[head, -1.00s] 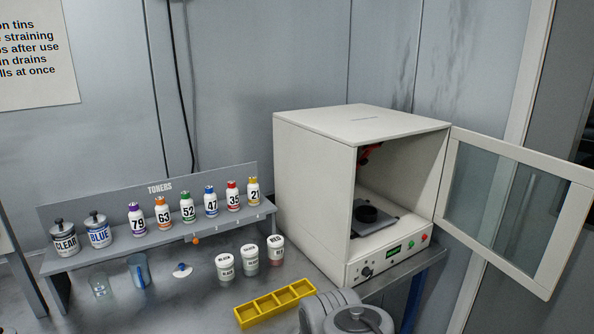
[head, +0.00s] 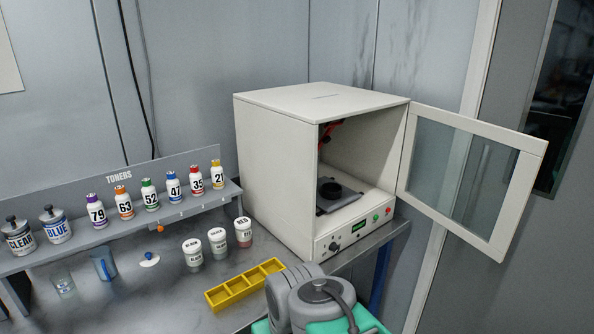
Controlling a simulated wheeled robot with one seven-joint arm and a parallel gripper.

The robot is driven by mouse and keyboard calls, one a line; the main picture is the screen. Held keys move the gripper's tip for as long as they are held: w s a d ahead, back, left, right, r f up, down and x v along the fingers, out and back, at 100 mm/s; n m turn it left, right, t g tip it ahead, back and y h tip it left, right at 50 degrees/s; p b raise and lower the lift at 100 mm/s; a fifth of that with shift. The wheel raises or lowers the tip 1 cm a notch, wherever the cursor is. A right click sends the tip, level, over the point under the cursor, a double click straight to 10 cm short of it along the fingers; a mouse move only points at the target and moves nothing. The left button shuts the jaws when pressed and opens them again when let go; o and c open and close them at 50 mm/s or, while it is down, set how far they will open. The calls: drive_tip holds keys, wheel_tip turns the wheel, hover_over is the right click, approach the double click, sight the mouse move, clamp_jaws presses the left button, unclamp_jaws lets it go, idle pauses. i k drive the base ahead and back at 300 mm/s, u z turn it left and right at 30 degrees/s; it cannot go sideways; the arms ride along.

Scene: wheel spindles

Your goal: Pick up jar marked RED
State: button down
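The jar marked RED (head: 243,232) is a small white-lidded tub with reddish contents, standing upright on the grey bench. It is the rightmost of three similar jars, in front of the toner shelf and left of the white cabinet. The middle jar (head: 218,243) and the left jar (head: 192,254) stand close beside it; their labels are too small to read surely. Part of my grey arm shows at the bottom of the head view, in front of the yellow tray. My gripper's fingers are not visible.
A yellow compartment tray (head: 245,285) lies in front of the jars. A white cabinet (head: 290,150) with its glass door (head: 470,180) swung open stands to the right. The toner shelf (head: 140,222) holds several bottles and tins. A glass beaker (head: 63,284) and a blue jug (head: 104,263) stand at left.

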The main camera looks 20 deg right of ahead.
sight(243, 233)
drive_tip(key=z, duration=0.05)
drive_tip(key=k, duration=0.4)
drive_tip(key=z, duration=0.25)
drive_tip(key=i, duration=0.9)
drive_tip(key=u, duration=1.05)
drive_tip(key=i, duration=0.25)
drive_tip(key=u, duration=0.25)
